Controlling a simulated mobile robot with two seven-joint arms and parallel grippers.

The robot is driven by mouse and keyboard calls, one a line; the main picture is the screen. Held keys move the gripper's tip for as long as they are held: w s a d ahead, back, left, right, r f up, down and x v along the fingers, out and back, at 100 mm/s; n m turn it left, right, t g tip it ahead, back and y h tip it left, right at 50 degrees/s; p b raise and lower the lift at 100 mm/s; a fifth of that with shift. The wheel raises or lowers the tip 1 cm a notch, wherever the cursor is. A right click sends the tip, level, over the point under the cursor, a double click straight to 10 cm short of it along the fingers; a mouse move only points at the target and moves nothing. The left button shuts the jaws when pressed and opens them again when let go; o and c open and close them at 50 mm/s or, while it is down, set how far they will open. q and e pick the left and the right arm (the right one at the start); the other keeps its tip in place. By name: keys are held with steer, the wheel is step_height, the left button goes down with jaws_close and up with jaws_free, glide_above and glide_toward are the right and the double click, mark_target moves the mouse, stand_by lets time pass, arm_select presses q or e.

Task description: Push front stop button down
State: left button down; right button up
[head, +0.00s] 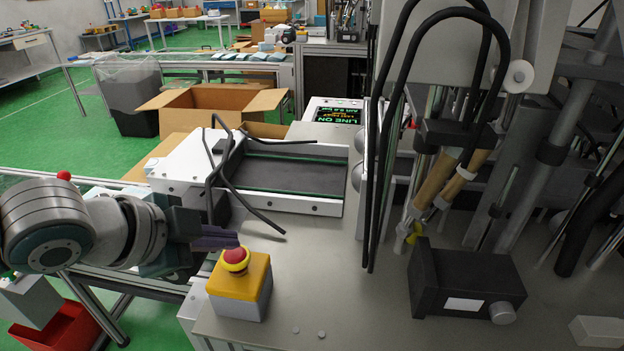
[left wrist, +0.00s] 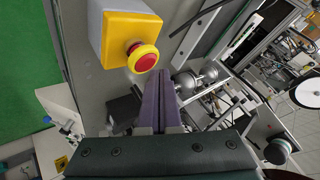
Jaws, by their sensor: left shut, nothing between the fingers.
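The front stop button (head: 236,256) is a red mushroom button with a yellow collar. It sits on a yellow and grey box (head: 240,288) at the front left of the machine table. In the left wrist view the red button (left wrist: 146,62) shows to the left of the fingertips. My left gripper (head: 236,238) is shut and empty, its purple fingers just behind and above the button in the head view. The fingers (left wrist: 160,85) point past the button in the left wrist view; I cannot tell whether they touch it. My right gripper is not in view.
A white conveyor unit (head: 185,165) with a dark belt stands behind the button, with black cables hanging over it. A black box (head: 465,283) with a knob stands at the right. The grey tabletop (head: 360,315) between is mostly clear. An open cardboard box (head: 215,105) is farther back.

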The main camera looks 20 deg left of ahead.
mark_target(227, 258)
arm_select(q)
steer(key=shift+f+b, duration=0.3)
steer(key=shift+f, duration=0.25)
stand_by(0.5)
steer(key=shift+r, duration=0.1)
steer(key=shift+r+p, duration=0.7)
steer(key=shift+p, duration=0.25)
step_height(227, 258, up, 5)
steer(key=p, duration=0.5)
steer(key=shift+r, duration=0.1)
